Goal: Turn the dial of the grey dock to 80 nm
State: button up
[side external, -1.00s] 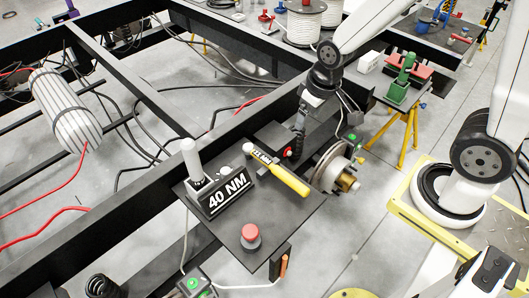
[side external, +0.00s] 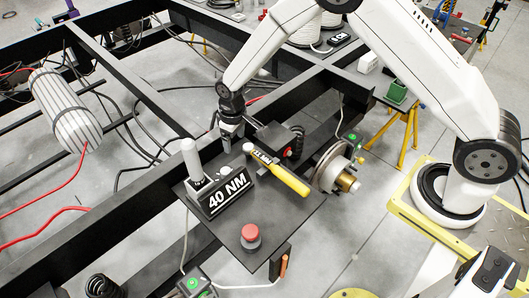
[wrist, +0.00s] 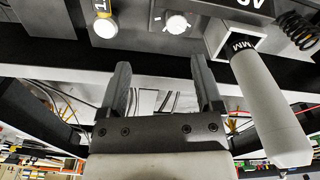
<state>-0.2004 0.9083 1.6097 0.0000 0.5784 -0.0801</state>
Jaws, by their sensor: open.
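The dock (side external: 212,207) is a dark box with a plate reading "40 NM", on a dark shelf on the chassis. A tool with a light grey handle (side external: 190,156) stands in its left end; the handle shows at right in the wrist view (wrist: 265,100). The dock's small white dial (wrist: 177,23) is at the top of the wrist view, beyond my fingers and slightly right of the gap between them. The dial also shows in the side view (side external: 225,173). My gripper (wrist: 158,65) is open and empty, above and behind the dock in the side view (side external: 231,145).
A red button (side external: 250,233) is at the shelf's front. Black chassis beams surround the shelf.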

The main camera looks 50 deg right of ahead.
send_over(226, 170)
jog(key=shift+n+g, duration=0.3)
jog(key=shift+n, duration=0.1)
notch_tip(226, 170, down, 6)
jog(key=shift+f, duration=0.1)
jog(key=shift+f, duration=0.15)
jog(key=shift+f, duration=3.7)
jog(key=shift+c, duration=0.3)
grip_shut()
